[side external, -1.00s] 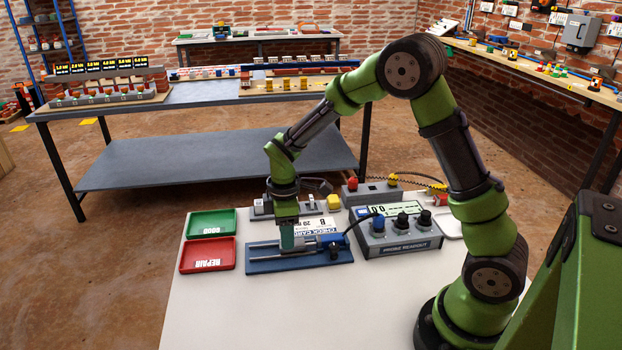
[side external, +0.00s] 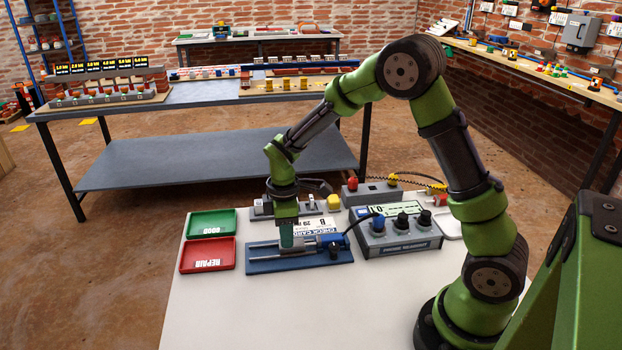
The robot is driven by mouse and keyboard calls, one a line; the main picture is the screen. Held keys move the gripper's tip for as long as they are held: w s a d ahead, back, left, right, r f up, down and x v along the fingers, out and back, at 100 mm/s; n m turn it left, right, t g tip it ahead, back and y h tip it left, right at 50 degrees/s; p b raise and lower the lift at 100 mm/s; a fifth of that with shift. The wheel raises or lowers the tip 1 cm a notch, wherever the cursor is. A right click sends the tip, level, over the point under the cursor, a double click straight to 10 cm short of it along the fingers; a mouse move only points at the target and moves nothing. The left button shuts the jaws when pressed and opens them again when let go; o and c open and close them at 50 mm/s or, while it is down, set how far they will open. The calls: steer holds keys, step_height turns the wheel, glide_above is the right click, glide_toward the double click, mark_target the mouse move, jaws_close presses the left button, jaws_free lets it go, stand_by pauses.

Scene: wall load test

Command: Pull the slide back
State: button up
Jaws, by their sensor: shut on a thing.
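A blue fixture (side external: 300,262) lies on the white tabletop, with a metal slide (side external: 306,246) along its top and a blue clamp block (side external: 333,243) with a dark cable at its right end. My gripper (side external: 287,240) points straight down at the left part of the fixture. Its jaws are shut on the slide, low over the blue base. The fingers hide the exact place of the grip. A probe readout box (side external: 400,240) with a lit display (side external: 384,210) and several knobs stands to the right, its digits too small to read surely.
A green GOOD tray (side external: 211,223) and a red REPAIR tray (side external: 207,256) lie left of the fixture. A check card (side external: 318,226) lies behind it. A grey box with a red button (side external: 353,185) stands further back. The tabletop's front is clear.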

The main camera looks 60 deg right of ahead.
steer(key=shift+w+a, duration=1.45)
steer(key=shift+w, duration=0.05)
steer(key=o, duration=0.7)
steer(key=shift+o, duration=0.2)
steer(key=shift+r, duration=0.1)
step_height(320, 180, up, 7)
stand_by(0.4)
